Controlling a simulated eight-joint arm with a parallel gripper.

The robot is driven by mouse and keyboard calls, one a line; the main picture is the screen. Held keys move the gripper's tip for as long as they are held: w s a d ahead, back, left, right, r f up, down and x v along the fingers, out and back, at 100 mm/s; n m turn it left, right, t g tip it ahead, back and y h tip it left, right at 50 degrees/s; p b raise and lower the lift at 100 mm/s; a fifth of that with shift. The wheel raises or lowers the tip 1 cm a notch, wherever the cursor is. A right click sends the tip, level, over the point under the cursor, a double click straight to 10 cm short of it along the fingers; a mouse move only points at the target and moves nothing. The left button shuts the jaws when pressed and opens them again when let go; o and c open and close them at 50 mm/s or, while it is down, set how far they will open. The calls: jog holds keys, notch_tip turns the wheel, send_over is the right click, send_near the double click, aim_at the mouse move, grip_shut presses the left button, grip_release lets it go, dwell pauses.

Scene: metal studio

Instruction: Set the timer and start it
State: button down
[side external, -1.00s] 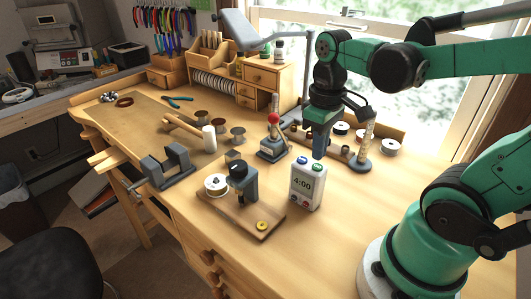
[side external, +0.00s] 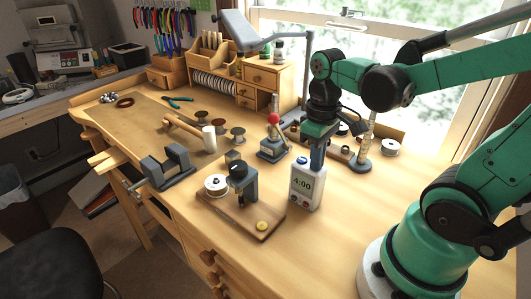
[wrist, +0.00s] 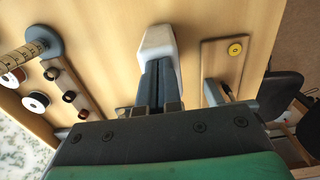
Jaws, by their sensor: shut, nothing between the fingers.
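The timer (side external: 304,188) is a small white upright box on the bench, with a display reading 4:00. A blue button (side external: 302,160) shows at its top left, and red and dark buttons sit low on its front. My gripper (side external: 317,170) is shut and empty, pointing down at the timer's top right, where it hides the green button. Whether the fingertips touch or press that button I cannot tell. In the wrist view the closed fingers (wrist: 158,66) reach over the white timer (wrist: 158,40), covering much of it.
A wooden board (side external: 262,216) with a small dark device and a yellow disc lies left of the timer. A red-knobbed tool (side external: 273,146) stands behind. A ring-sizing cone (side external: 363,147) and spools (side external: 389,147) are at the back right. The bench front right of the timer is clear.

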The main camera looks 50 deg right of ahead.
jog(key=shift+f, duration=0.45)
notch_tip(320, 180, up, 9)
dwell(0.5)
jog(key=shift+w, duration=0.1)
